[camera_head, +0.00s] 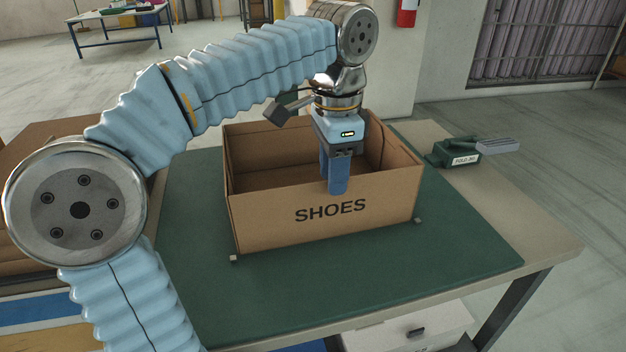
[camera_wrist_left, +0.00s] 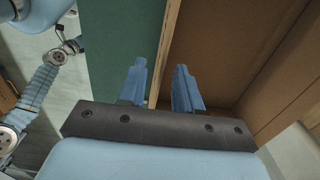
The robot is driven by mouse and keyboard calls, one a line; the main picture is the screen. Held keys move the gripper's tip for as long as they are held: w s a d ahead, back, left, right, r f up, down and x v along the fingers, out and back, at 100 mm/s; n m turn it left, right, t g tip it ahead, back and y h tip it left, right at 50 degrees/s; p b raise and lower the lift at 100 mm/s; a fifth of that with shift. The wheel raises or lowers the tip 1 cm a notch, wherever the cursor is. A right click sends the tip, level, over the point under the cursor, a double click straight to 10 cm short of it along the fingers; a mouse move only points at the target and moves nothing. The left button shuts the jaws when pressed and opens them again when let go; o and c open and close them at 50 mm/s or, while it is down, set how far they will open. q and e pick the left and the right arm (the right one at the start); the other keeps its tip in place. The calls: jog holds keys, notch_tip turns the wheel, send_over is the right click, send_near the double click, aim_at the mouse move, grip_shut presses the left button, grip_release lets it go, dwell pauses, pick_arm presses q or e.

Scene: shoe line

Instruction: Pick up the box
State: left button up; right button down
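The box (camera_head: 280,225) is an open-topped brown cardboard box marked SHOES. It stands upright on a green mat (camera_head: 470,250) on the table. My left gripper (camera_head: 335,190) points down at the box's front wall, its blue fingers reaching below the rim. In the left wrist view, the gripper (camera_wrist_left: 160,85) has its fingers apart, with the box wall (camera_wrist_left: 166,45) between them: one over the mat side, one over the inside. Gaps show beside the wall. My right gripper is outside the head view; my other arm (camera_wrist_left: 40,85) shows small in the left wrist view, its gripper unclear.
A green tool with a grey handle (camera_head: 465,152) lies right of the box. Small dark corner blocks (camera_head: 234,259) sit at the box's base. The mat's front right is clear.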

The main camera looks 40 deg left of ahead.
pick_arm(q)
notch_tip(320, 180, down, 5)
jog(key=shift+w+a+r, duration=0.1)
jog(key=shift+a+r, duration=0.05)
jog(key=shift+r, duration=0.05)
grip_shut()
dwell(1.3)
